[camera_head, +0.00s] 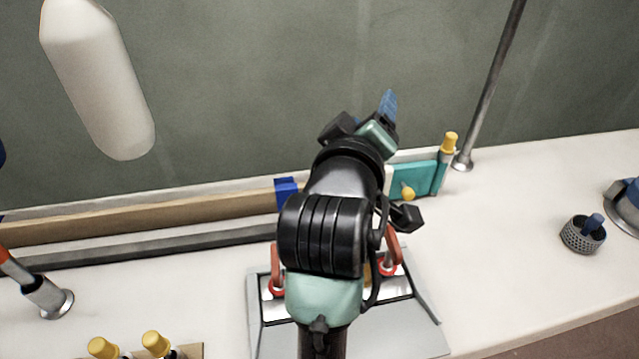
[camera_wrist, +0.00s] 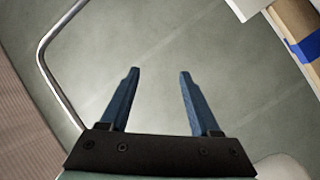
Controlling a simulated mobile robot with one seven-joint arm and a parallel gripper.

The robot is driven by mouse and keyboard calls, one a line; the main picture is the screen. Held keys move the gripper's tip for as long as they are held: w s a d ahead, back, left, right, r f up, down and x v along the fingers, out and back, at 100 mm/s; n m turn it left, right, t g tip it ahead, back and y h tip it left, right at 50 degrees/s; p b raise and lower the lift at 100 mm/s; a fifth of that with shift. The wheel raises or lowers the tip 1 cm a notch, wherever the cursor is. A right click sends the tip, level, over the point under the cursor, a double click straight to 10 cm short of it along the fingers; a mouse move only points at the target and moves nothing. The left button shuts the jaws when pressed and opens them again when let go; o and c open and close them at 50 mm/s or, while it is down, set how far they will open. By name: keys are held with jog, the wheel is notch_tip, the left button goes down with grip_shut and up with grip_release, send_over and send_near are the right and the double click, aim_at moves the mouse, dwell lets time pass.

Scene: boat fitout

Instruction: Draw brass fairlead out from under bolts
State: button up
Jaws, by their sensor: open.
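My gripper (camera_head: 387,106) is raised over the worktop in the head view, partly hidden behind my own wrist. In the wrist view my gripper (camera_wrist: 158,76) shows two blue fingers spread apart with nothing between them. A small brass-coloured piece (camera_head: 367,275) shows beside my arm, above a grey metal tray; it may be the brass fairlead, but most of it is hidden. Two red-orange ringed parts (camera_head: 388,266) stand near it on the tray. I cannot make out the bolts. The fingers are well away from the tray.
The grey tray (camera_head: 420,342) is at the worktop's front. A wooden batten (camera_head: 150,218) with blue tape (camera_head: 286,193) runs along the back left. A teal block (camera_head: 413,178) and metal post (camera_head: 490,80) stand behind. A perforated cup (camera_head: 583,236) is right. A white fender (camera_head: 98,80) hangs left.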

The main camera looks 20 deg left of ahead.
jog(key=s+a+f+n+g+h+p, duration=0.2)
jog(key=s+f+n+g+p, duration=0.45)
jog(key=p, duration=0.35)
jog(key=s+a+f+n+g+h+p, duration=0.25)
jog(key=s+f+n+g+p, duration=0.35)
jog(key=p, duration=0.4)
jog(key=shift+n+t, duration=0.35)
jog(key=shift+n, duration=0.1)
jog(key=x, duration=0.4)
jog(key=s+b+x, duration=0.1)
jog(key=x, duration=0.8)
jog(key=shift+s+d+f, duration=0.15)
jog(key=shift+f, duration=0.1)
grip_shut()
jog(key=shift+s, duration=0.1)
